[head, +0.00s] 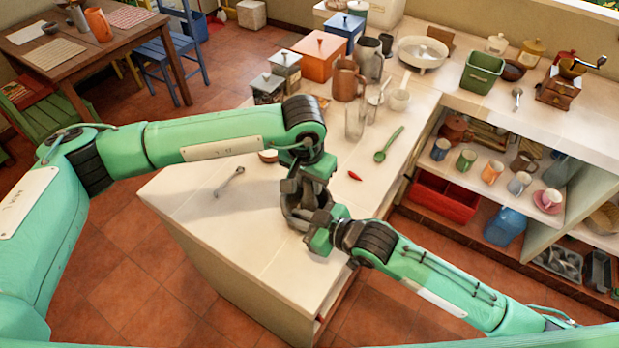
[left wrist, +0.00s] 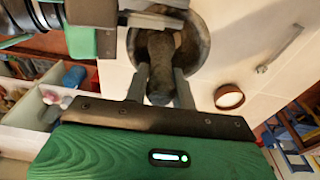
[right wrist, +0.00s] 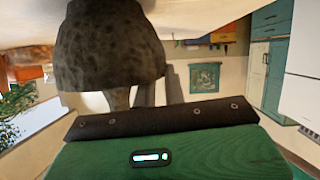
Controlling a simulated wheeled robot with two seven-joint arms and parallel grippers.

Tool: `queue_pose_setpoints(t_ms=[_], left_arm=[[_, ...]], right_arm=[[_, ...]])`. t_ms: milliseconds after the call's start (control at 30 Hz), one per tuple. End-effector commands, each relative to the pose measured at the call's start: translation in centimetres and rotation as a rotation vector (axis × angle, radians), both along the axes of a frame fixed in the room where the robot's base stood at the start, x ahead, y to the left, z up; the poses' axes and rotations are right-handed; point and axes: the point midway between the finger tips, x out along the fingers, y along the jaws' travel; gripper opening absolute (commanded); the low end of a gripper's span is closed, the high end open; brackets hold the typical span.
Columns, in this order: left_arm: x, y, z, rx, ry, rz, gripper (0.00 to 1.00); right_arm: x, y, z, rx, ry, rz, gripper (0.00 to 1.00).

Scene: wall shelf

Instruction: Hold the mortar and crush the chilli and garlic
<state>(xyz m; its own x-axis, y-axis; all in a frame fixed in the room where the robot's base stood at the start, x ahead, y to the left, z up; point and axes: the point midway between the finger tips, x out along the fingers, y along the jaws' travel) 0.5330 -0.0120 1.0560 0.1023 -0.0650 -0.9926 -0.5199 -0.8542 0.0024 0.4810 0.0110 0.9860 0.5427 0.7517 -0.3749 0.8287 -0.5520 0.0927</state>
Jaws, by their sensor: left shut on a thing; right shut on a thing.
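The dark stone mortar (head: 296,212) stands on the pale counter, partly hidden by my grippers. Its round rim shows in the left wrist view (left wrist: 203,42). My left gripper (head: 306,186) is shut on the grey stone pestle (left wrist: 164,50), whose lower end is inside the mortar's bowl. My right gripper (head: 322,236) is low at the mortar's near right side and shut on it; the mortar's speckled wall fills the top of the right wrist view (right wrist: 110,48). A red chilli (head: 355,176) lies on the counter right of the mortar. I cannot make out garlic; the bowl's inside is mostly hidden.
A green spoon (head: 388,145) and glasses (head: 355,122) are behind. Canisters and jugs crowd the back. The counter's front left is clear.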

Motion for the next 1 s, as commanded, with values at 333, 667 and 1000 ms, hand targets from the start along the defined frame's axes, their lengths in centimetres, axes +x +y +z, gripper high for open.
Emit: queue_pose_setpoints(t_ms=[333,667,1000], left_arm=[[0.1,0.0,-1.1,-0.001,-0.002,0.000,0.03],[0.1,0.0,-1.5,0.000,-0.001,0.001,0.03],[0.0,0.1,-1.8,0.002,0.001,0.001,0.03]], right_arm=[[-0.2,-0.3,-1.1,-0.017,0.019,-0.004,0.00],[-0.2,-0.3,-1.2,-0.017,0.019,-0.004,0.00],[-0.2,-0.3,-1.2,-0.017,0.019,-0.004,0.00]])
